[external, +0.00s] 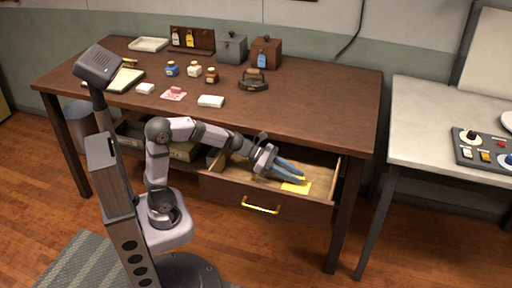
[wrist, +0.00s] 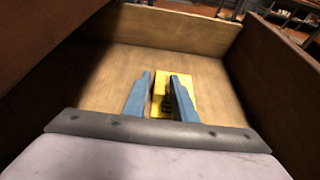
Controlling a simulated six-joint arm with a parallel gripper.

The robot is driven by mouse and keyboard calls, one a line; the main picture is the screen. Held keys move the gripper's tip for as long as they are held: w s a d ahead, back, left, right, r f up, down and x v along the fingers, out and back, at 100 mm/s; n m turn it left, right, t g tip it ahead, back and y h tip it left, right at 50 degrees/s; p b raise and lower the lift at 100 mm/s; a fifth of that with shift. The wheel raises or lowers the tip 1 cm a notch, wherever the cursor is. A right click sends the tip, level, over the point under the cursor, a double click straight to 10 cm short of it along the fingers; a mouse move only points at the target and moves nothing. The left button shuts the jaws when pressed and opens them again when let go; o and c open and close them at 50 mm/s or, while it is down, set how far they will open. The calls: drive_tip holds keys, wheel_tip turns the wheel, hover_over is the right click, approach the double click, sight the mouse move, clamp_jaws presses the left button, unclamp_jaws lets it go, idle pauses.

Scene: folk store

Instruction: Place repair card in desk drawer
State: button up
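The yellow repair card (external: 297,188) lies in the open desk drawer, near its right end. In the wrist view the card (wrist: 160,84) shows between and beyond the fingertips, partly hidden by the right finger. It looks flat on the drawer floor. The drawer (external: 228,186) is pulled out, with a brass handle on its front; its wooden floor (wrist: 110,75) is bare around the card. My gripper (external: 301,177) reaches into the drawer above the card. Its two blue fingers (wrist: 164,75) are apart, with no object visibly clamped between them.
The drawer's side walls stand close around my gripper. A pale table (external: 430,130) stands to the right.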

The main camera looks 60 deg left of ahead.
idle(0.3)
drive_tip(key=shift+r, duration=0.2)
drive_tip(key=shift+s+a+r+p, duration=0.1)
drive_tip(key=shift+a+r+p, duration=0.05)
drive_tip(key=shift+p, duration=0.15)
drive_tip(key=p+v, duration=0.3)
drive_tip(key=v, duration=0.8)
drive_tip(key=shift+s+a+r, duration=0.1)
drive_tip(key=shift+s+a, duration=0.1)
